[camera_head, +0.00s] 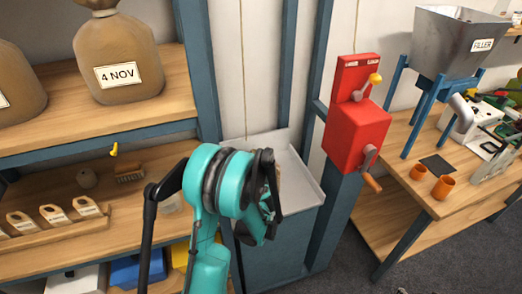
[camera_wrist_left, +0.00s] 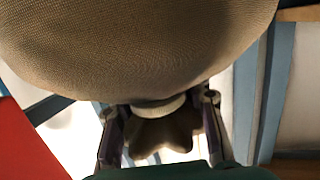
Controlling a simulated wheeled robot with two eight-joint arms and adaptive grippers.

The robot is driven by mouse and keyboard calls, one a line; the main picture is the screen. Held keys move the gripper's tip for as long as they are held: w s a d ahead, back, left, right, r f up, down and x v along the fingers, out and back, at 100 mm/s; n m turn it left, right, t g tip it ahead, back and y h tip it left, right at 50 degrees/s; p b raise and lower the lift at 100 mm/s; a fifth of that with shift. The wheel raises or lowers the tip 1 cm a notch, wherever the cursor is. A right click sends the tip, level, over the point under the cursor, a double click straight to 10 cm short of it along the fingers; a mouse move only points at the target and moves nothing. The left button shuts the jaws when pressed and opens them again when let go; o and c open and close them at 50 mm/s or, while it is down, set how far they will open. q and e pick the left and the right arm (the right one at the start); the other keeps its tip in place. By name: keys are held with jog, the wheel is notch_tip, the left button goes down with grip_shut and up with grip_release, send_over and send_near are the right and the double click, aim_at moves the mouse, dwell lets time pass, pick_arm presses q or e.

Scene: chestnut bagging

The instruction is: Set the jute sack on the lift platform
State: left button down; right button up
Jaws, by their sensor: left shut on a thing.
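My left gripper (camera_head: 268,190) is dark, on a teal arm, and sits in front of the grey lift platform (camera_head: 306,190). In the left wrist view, the gripper (camera_wrist_left: 160,118) is shut around the tied neck of the brown jute sack (camera_wrist_left: 140,45). The gathered top of the sack sticks out between the fingers, and its round body fills the upper part of that view. In the head view my arm hides nearly all of the sack, so I cannot tell whether it touches the platform. My right gripper is not in view.
A sack labelled "4 NOV" (camera_head: 118,58) stands on the upper shelf at left. A red box with cranks (camera_head: 357,135) stands right of the platform. A filler hopper (camera_head: 450,42) and orange cups (camera_head: 442,187) are on the right bench. Blue posts stand behind the platform.

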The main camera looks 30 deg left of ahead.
pick_arm(q)
jog(key=shift+f, duration=0.2)
jog(key=c, duration=1.4)
grip_release()
jog(key=o, duration=0.5)
